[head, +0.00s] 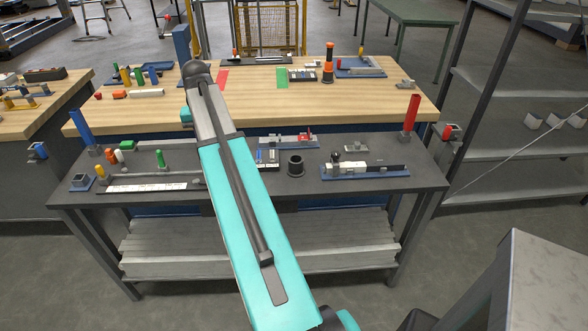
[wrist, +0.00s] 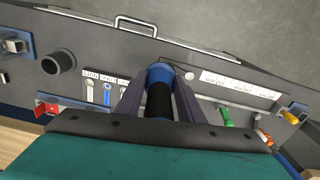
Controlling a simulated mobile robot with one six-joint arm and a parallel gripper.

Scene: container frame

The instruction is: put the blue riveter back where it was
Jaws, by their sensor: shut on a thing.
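The blue riveter (wrist: 160,72) shows in the wrist view as a black cylinder with a blue end. My gripper (wrist: 159,88) is shut on it, with a finger on each side. In the head view my own arm hides the gripper and the riveter. A black round holder (head: 295,165) with an open, empty-looking top stands on the dark bench (head: 230,187), right of my arm. It also shows at the left of the wrist view (wrist: 58,62), apart from the riveter. The riveter's height above the bench is hard to tell.
A white-labelled strip (head: 147,187) and a green-handled tool (head: 160,158) are left of my arm. A blue-based fixture (head: 365,170) and a tall red piece (head: 411,115) are at the right. An orange and black tool (head: 328,65) stands on the wooden table (head: 380,105) behind.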

